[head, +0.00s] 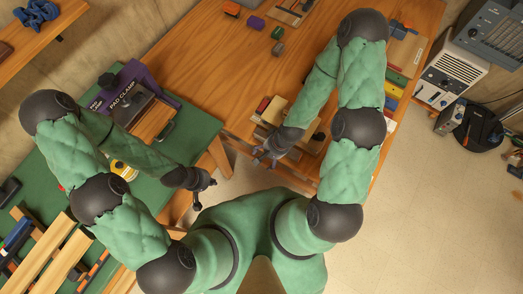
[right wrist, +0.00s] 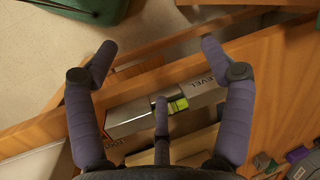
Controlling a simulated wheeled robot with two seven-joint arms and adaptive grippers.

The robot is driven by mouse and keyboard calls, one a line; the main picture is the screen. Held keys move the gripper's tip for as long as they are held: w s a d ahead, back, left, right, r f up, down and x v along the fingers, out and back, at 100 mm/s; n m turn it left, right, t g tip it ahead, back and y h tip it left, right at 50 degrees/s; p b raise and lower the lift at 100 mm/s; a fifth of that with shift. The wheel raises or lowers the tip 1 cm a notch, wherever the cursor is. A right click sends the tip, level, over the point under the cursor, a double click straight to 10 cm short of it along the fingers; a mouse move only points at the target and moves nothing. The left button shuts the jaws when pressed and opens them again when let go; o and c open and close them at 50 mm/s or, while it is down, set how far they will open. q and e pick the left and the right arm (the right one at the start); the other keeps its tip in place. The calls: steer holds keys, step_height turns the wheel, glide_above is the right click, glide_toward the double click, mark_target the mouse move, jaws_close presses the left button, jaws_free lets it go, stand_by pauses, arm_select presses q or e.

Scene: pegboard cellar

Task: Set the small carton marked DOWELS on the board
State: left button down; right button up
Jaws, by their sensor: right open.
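I cannot read the word DOWELS on anything in view, so I cannot tell which thing is that carton. Small blocks or cartons lie at the far end of the wooden bench: an orange-red one (head: 231,8), a purple one (head: 256,23) and a dark grey one (head: 278,48). I cannot tell which surface is the board. My right gripper (right wrist: 156,45) is open and empty above the bench's near edge, over a grey level (right wrist: 200,92) with a green vial. My left gripper (head: 204,193) hangs in the gap beside the green table, fingers apart, holding nothing visible.
The wooden bench (head: 190,62) has bare room at its left. The green-topped table (head: 197,123) carries a purple box marked PAD CLAMP (head: 126,82) and wooden slats (head: 45,250). A white machine (head: 450,75) stands on the floor at right.

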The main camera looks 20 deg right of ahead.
steer(key=s+a+n, duration=0.1)
steer(key=n, duration=0.1)
steer(key=s+a+f+n, duration=0.1)
steer(key=s+a+n, duration=0.1)
steer(key=shift+s+a+f, duration=0.1)
steer(key=shift+s+f, duration=0.05)
step_height(320, 180, down, 6)
steer(key=b, duration=0.5)
steer(key=shift+b, duration=0.3)
steer(key=shift+r, duration=0.2)
